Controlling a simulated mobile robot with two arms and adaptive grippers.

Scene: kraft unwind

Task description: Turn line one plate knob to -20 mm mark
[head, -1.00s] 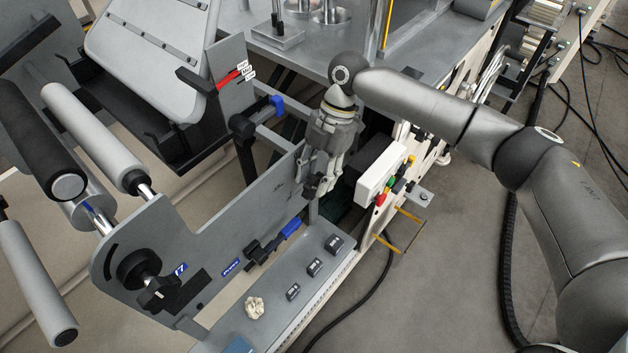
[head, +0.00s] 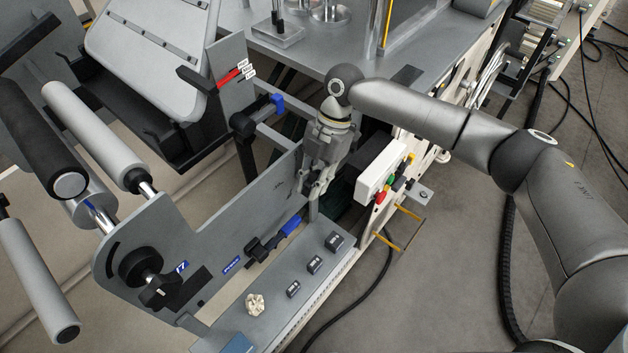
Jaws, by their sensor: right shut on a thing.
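My right gripper (head: 317,192) points down at the right end of the grey upright side plate (head: 215,245). Its fingers are shut on a small part there, seemingly the plate knob. The fingers cover that part, so its shape and any pointer are hidden. No -20 mm mark can be read in this view. My left gripper is not in view.
A black knob (head: 157,291) and a blue-ended lever (head: 290,228) are on the side plate. A white box with coloured buttons (head: 381,196) stands close right of my gripper.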

